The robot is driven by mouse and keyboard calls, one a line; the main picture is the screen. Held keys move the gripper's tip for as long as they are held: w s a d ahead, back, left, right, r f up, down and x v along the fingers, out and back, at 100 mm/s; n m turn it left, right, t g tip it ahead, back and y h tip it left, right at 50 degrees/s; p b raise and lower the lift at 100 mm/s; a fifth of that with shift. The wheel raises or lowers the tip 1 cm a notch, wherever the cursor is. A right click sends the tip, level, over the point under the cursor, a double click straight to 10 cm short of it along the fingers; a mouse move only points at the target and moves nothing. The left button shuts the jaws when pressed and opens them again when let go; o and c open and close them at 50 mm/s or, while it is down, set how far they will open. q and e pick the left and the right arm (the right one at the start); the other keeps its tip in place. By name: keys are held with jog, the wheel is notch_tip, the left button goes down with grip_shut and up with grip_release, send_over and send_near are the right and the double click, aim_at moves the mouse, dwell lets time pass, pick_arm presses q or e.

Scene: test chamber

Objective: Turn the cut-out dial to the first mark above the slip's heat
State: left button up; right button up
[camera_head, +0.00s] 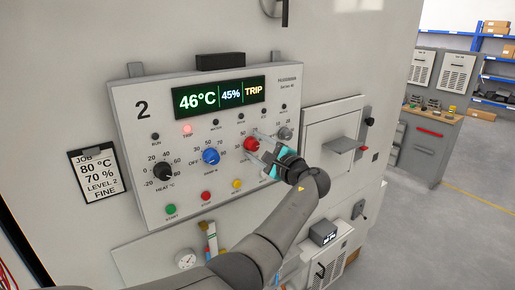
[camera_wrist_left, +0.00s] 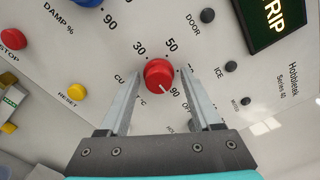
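The red cut-out dial (camera_head: 250,144) is on panel 2, right of the blue damp dial (camera_head: 211,156). In the left wrist view the red dial (camera_wrist_left: 158,73) sits between the two fingers of my left gripper (camera_wrist_left: 160,72), with gaps visible on both sides. The fingers are open around it. Its white pointer line aims down and right, near the 90 mark; some marks are hidden by the right finger. In the head view my left gripper (camera_head: 262,147) is at the dial. The slip (camera_head: 99,175) reads JOB 80 °C, 70 %, LEVEL 2, FINE. My right gripper is out of view.
The display (camera_head: 219,96) reads 46°C, 45%, TRIP, and the trip lamp (camera_head: 187,129) glows red. The black heat dial (camera_head: 162,171) and a grey dial (camera_head: 285,133) flank the others. Green, red and yellow buttons (camera_head: 237,184) lie below. A handled hatch (camera_head: 335,140) is to the right.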

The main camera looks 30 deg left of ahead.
pick_arm(q)
jog(key=shift+o, duration=0.3)
jog(key=shift+f, duration=0.1)
jog(key=shift+s+d, duration=0.15)
jog(key=shift+d, duration=0.25)
jog(key=b+v, duration=0.3)
jog(key=v, duration=1.1)
jog(key=shift+d, duration=0.15)
jog(key=shift+s, duration=0.15)
